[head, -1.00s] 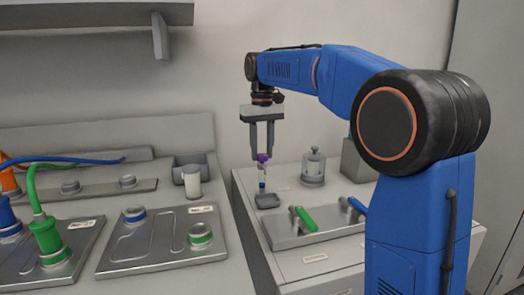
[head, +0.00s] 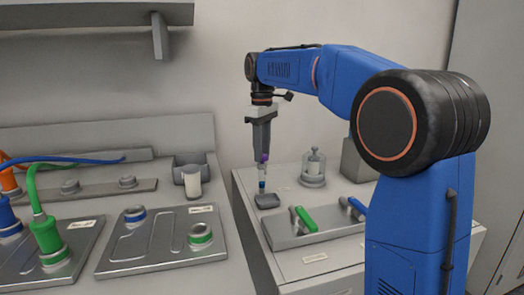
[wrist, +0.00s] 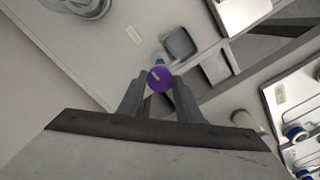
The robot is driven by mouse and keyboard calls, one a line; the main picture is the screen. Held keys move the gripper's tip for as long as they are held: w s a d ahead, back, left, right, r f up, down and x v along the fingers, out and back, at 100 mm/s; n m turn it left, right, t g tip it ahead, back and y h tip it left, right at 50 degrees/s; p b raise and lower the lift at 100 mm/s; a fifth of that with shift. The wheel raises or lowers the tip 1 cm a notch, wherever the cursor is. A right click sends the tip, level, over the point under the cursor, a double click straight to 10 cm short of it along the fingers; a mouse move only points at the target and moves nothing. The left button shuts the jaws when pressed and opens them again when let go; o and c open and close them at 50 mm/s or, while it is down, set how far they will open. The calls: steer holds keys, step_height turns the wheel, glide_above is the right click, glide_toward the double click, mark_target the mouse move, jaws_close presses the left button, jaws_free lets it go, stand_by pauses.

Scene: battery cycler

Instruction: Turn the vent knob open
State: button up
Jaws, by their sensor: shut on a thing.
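The vent knob appears to be the small purple cap (head: 264,157) on top of a slim upright clear tube with a blue band (head: 262,183). In the wrist view the purple cap (wrist: 159,79) is a round disc with a short pale mark, between my two fingertips. My gripper (head: 262,154) points straight down and is shut on the purple cap. In the head view its fingers line up one behind the other, so the far finger is mostly hidden. The tube stands upright just behind a small dark grey block (head: 267,201).
A glass jar (head: 314,170) stands right of the tube. A metal tray (head: 318,237) with green (head: 304,219) and blue (head: 356,206) handles lies in front. Plates with fittings (head: 160,243), cables and a white cup (head: 192,183) are on the left bench.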

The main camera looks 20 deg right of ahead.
stand_by(0.4)
steer(key=o, duration=1)
steer(key=shift+o, duration=0.2)
steer(key=shift+r, duration=0.15)
step_height(320, 180, up, 17)
